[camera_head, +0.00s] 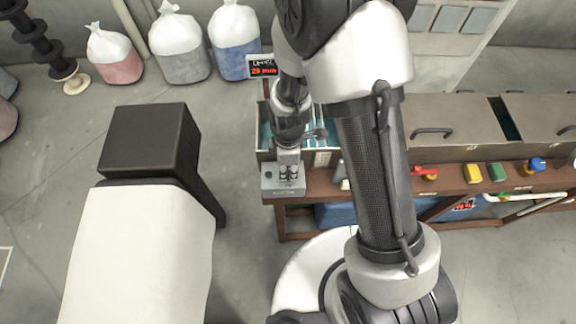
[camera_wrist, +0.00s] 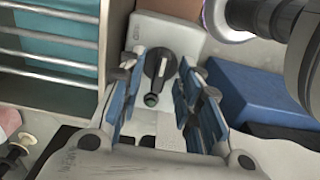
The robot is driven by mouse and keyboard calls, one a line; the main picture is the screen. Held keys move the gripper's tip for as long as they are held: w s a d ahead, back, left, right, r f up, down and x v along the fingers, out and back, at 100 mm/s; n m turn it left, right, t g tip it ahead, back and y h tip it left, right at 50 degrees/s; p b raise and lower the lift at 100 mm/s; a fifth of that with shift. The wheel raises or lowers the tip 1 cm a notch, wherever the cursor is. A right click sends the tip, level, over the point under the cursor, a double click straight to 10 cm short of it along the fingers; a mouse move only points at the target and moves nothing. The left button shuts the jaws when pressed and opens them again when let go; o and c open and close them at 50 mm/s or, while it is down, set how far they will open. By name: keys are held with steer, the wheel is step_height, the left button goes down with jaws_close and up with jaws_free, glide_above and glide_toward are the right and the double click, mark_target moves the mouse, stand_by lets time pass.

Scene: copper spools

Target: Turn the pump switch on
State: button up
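The pump switch is a black rotary knob (camera_wrist: 160,65) with a pale line on it, on a light grey box (camera_wrist: 190,38) in the wrist view. A small dark green round part (camera_wrist: 151,100) shows just below the knob. In the head view the switch box (camera_head: 270,183) sits at the left end of the brown bench; my gripper hides its knob. My gripper (camera_head: 289,158) is over the box, and in the wrist view its two blue-padded fingers (camera_wrist: 163,82) are apart, one on each side of the knob. I cannot tell whether they touch it.
A tank with blue-green contents and slats (camera_wrist: 50,45) stands left of the box in the wrist view. The brown bench (camera_head: 350,198) carries red, yellow, green and blue controls farther right. A black block (camera_head: 150,138) stands left, with open floor between.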

steer(key=shift+f, duration=0.1)
steer(key=shift+c, duration=0.4)
jaws_close()
